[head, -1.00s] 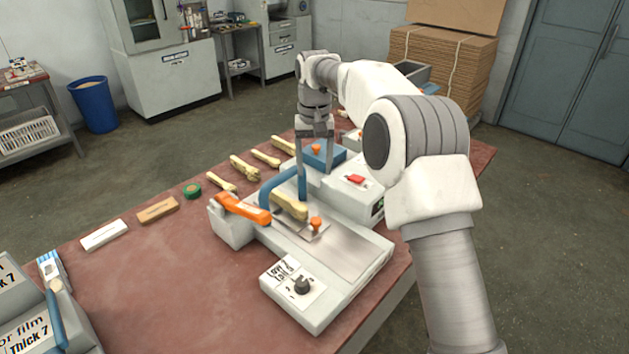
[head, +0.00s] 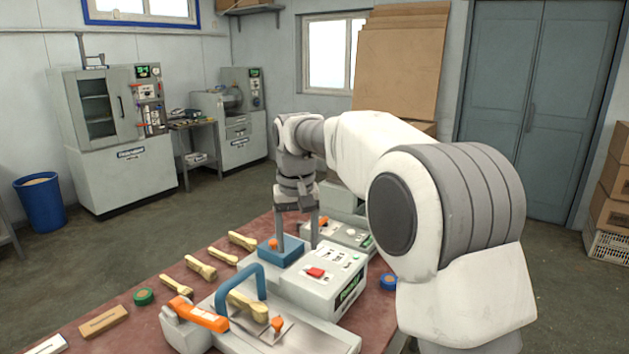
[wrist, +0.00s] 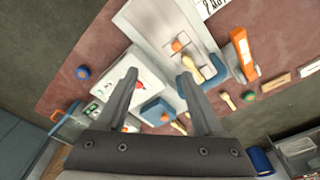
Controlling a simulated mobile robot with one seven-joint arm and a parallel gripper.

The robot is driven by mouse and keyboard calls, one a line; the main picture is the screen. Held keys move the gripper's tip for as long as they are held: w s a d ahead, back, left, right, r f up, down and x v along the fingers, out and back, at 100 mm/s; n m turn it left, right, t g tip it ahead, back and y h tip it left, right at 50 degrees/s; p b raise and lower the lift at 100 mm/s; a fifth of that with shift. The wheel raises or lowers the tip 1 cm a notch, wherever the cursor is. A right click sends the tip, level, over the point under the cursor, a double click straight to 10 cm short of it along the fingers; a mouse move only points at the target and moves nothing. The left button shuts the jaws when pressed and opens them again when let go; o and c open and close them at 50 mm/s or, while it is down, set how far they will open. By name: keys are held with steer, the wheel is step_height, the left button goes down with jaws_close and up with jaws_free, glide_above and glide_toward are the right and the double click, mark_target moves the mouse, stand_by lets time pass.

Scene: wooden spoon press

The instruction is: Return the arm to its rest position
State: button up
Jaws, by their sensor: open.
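My gripper (head: 295,232) hangs above the far part of the press machine, fingers pointing down. The wrist view shows the two fingers (wrist: 157,80) spread apart with nothing between them. The press (head: 320,285) is a pale machine with a red button, a blue handle (head: 241,285) and an orange lever (head: 203,313). A wooden spoon piece (head: 247,306) lies on its plate beside an orange knob. My arm is bent, reaching out over the table from the right.
Several wooden spoon pieces (head: 201,267) lie in a row on the red table (head: 150,330). A green tape roll (head: 144,297) and a tan block (head: 104,321) lie at the left. A blue tape roll (head: 388,282) lies right of the press. Cardboard sheets (head: 398,70) stand behind.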

steer(key=s+d+r+m+t, duration=0.1)
steer(key=s+d+r, duration=0.2)
steer(key=s+d, duration=0.4)
steer(key=s+d+r+t, duration=0.1)
steer(key=s+d+r, duration=0.2)
steer(key=s+d, duration=0.35)
steer(key=s+d+f+t, duration=0.1)
steer(key=s+d+f, duration=0.1)
steer(key=s, duration=0.6)
steer(key=s+d+f+m+t, duration=0.1)
steer(key=s+f, duration=0.3)
steer(key=s, duration=0.5)
steer(key=shift+d, duration=0.85)
